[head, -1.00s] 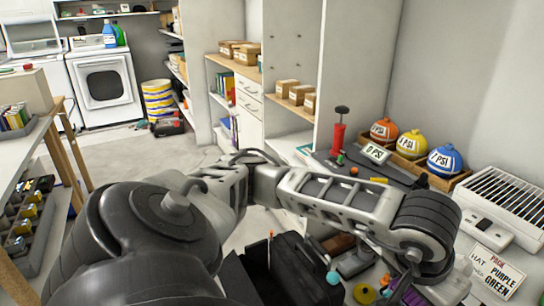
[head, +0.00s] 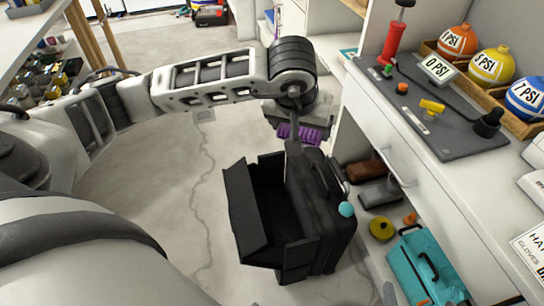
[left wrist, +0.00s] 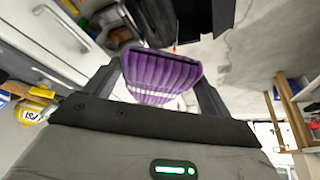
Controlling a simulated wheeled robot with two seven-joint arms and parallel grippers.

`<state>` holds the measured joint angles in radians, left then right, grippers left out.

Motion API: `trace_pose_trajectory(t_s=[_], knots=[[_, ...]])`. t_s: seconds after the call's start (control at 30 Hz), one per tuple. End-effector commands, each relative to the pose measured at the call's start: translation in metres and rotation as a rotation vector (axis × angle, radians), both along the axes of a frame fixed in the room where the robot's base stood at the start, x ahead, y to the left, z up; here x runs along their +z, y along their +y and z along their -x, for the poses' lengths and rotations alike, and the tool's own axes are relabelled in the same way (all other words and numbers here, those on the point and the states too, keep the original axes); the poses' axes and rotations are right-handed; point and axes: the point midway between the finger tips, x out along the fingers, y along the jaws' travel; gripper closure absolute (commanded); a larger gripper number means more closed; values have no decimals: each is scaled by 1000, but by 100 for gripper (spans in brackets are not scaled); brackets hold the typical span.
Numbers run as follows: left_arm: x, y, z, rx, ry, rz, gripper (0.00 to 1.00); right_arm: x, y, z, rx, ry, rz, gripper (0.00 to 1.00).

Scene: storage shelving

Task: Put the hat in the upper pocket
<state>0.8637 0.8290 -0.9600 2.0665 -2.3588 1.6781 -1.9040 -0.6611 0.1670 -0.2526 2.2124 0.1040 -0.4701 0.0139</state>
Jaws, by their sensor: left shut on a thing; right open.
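My left gripper (head: 297,122) is shut on a purple ribbed knit hat (head: 307,136). It holds the hat above the far top edge of a black suitcase (head: 325,215) that stands upright on the floor. In the left wrist view, the purple hat (left wrist: 160,75) with pale stripes is between the two dark fingers. The suitcase's left side has an open pocket (head: 240,205) with its flap standing outward and a dark inside. I cannot tell how the pocket is divided, or whether the hat touches the case. My right gripper is not in view.
A white bench (head: 450,180) with a drawer borders the case on the right. Below it are a teal bag (head: 420,270), a yellow disc (head: 382,229) and dark items. A teal ball (head: 346,209) is at the case's right side. The floor (head: 180,170) to the left is clear.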

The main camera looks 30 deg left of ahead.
Motion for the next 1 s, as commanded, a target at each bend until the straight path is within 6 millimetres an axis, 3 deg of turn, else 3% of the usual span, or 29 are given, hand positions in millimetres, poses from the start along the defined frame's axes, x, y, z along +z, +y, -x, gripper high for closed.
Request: trace_pose_trajectory(t_s=[0.03,0.2,0.33,0.43,0.6,0.77,1.0], knots=[[-51,9,-14,77,0,4,40,-34,4,-3,11,-22,-16,0],[-132,44,-49,321,-2,7,40,-64,21,-8,54,-80,-69,0],[-181,65,-64,464,7,2,40,-78,29,-9,80,-114,-101,0],[-204,77,-69,538,13,-3,40,-84,34,-9,93,-129,-120,0],[-221,86,-73,597,19,-10,40,-84,38,-9,104,-144,-138,0],[-233,87,-73,603,21,-9,40,-83,41,-10,103,-156,-178,0],[-268,86,-72,601,21,-10,40,-78,49,-13,100,-190,-323,0]])
